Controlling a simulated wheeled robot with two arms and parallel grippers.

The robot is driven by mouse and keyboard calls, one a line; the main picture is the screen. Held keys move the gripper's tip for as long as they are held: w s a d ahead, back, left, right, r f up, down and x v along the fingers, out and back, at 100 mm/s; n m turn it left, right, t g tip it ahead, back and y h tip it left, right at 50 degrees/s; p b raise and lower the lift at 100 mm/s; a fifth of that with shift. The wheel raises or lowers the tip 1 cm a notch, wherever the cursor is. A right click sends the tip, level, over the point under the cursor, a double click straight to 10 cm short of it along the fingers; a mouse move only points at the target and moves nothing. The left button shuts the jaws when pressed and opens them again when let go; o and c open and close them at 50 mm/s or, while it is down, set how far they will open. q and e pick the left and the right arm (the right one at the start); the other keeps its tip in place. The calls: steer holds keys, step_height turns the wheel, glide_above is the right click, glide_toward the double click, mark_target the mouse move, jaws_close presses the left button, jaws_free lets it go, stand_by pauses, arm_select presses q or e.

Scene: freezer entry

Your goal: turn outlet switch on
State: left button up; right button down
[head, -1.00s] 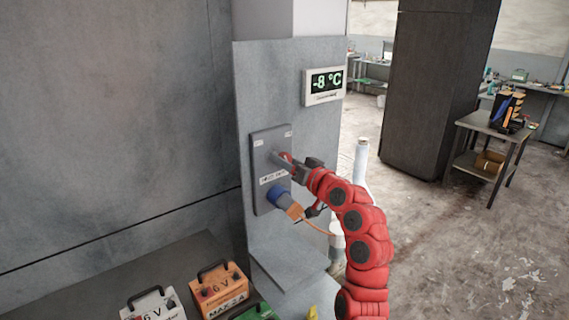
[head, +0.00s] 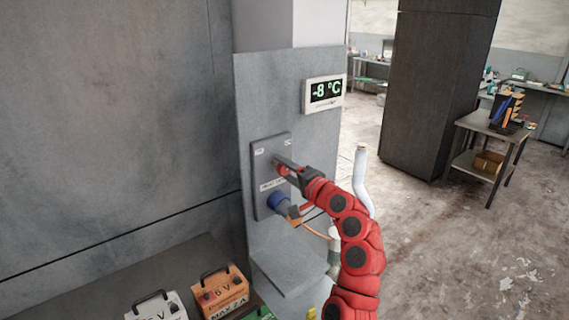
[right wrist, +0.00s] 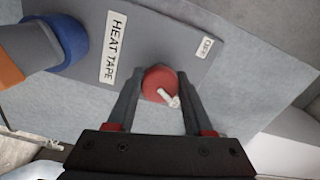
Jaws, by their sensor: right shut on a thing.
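The grey outlet panel (head: 263,205) is mounted on a grey upright. It carries a switch, a red round knob (right wrist: 158,80) with a small pale pointer, and a label reading HEAT TAPE (right wrist: 114,46). In the right wrist view, the pointer slants toward the lower right. My right gripper (right wrist: 160,92) is shut on the knob, with one finger on each side. In the head view, my right gripper (head: 281,164) reaches the panel and largely hides the knob. A blue plug (head: 277,202) with an orange part sits in the panel below. My left gripper is not in view.
An orange battery box (head: 219,294) and a white one (head: 157,308) stand at the lower left. A pale pipe (head: 361,180) rises beside my right arm. Open floor lies to the right.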

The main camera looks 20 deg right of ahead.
steer(key=shift+m+p, duration=0.75)
steer(key=shift+m, duration=0.55)
steer(key=shift+c, duration=1.6)
jaws_free()
